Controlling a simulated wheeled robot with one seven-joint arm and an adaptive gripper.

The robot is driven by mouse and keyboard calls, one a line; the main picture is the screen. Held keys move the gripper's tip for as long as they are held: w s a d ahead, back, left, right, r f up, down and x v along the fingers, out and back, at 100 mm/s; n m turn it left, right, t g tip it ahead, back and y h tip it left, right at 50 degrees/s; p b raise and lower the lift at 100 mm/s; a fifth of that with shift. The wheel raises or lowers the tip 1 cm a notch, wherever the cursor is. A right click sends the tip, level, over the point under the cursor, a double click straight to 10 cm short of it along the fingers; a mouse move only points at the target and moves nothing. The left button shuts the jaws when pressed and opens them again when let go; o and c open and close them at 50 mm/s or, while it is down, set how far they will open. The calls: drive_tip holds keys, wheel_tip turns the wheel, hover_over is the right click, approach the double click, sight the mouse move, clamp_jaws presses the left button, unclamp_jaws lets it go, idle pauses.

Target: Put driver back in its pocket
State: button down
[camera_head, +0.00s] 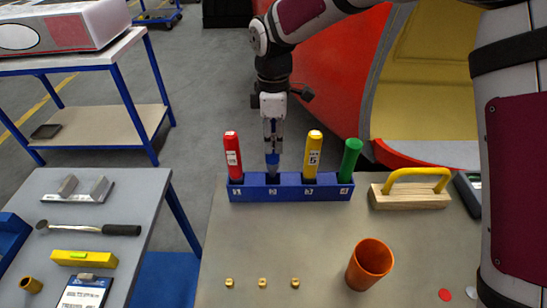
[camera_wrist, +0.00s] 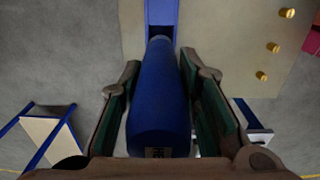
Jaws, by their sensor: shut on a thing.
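The driver with a blue handle (camera_wrist: 158,95) is between the fingers of my gripper (camera_head: 272,135), which is shut on it. In the head view the blue handle (camera_head: 272,158) shows just below the fingers, upright over the second pocket of the blue rack (camera_head: 290,193). Its lower end meets the rack's top there; how deep it sits I cannot tell. In the wrist view the handle points toward the blue rack (camera_wrist: 161,12). A red driver (camera_head: 232,155) stands in pocket 1, a yellow driver (camera_head: 313,155) in pocket 3 and a green driver (camera_head: 350,160) in pocket 4.
An orange cup (camera_head: 369,264) and several small brass pieces (camera_head: 262,283) stand on the table in front of the rack. A wooden block with a yellow handle (camera_head: 412,190) is right of the rack. A side table (camera_head: 130,215) with a hammer (camera_head: 90,229) stands at left.

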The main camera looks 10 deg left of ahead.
sight(273, 153)
drive_tip(key=shift+f+p, duration=0.4)
drive_tip(key=shift+f, duration=2.2)
drive_tip(key=c, duration=1.2)
unclamp_jaws()
drive_tip(key=shift+f, duration=0.15)
wheel_tip(273, 153, up, 12)
drive_tip(key=shift+r+b, duration=0.15)
drive_tip(key=shift+b, duration=1.05)
